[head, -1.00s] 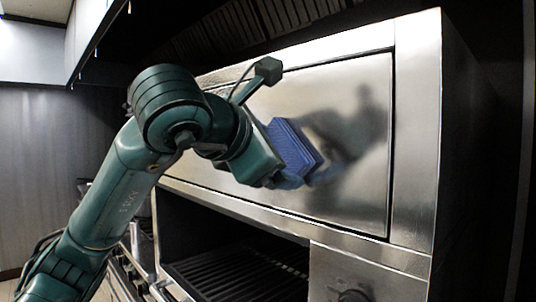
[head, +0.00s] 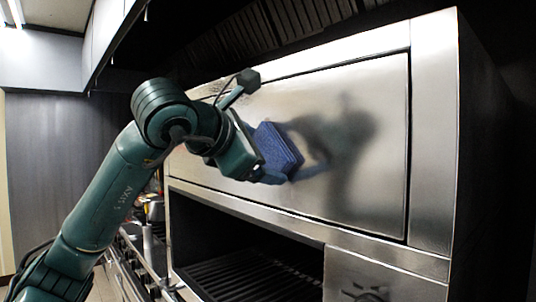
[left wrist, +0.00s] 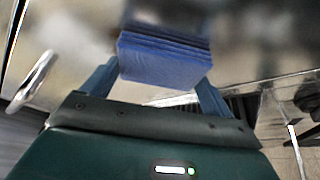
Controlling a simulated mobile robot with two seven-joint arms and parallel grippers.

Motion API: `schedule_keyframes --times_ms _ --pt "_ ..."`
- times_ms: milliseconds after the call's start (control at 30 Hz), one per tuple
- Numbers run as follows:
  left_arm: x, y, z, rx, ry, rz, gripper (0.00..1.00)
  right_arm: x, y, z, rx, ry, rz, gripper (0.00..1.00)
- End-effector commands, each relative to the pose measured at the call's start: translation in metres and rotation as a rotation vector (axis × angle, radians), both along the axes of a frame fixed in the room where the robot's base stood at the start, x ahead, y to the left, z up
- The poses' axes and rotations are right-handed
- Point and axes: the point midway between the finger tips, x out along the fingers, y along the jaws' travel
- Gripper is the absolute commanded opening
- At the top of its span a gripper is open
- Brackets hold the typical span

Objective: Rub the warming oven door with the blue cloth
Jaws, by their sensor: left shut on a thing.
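The blue cloth (head: 277,150) is a folded, layered pad held in my left gripper (head: 262,172) in front of the warming oven door (head: 365,150). In the left wrist view the cloth (left wrist: 165,62) sits between the two fingers of my left gripper (left wrist: 160,80). The door is a broad, shiny steel panel that reflects the arm and cloth. The cloth is at or very close to the door's left-middle part; I cannot tell for sure whether it touches. My right gripper is not in view.
Below the door is a dark open bay with a grill rack (head: 250,275). A steel panel with a knob (head: 365,292) is at the lower right. A dark vented hood (head: 280,25) hangs above. Cooking equipment (head: 150,210) stands at the left behind my arm.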

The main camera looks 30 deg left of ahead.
Motion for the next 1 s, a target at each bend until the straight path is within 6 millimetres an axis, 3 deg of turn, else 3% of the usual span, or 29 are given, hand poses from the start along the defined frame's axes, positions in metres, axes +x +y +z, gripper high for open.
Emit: schedule_keyframes --times_ms 700,1000 --pt "0.017 0.044 0.000 0.000 0.001 0.002 0.65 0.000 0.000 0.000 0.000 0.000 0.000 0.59" --pt "0.019 0.044 0.016 0.000 -0.001 -0.001 0.65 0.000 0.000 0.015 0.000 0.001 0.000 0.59"
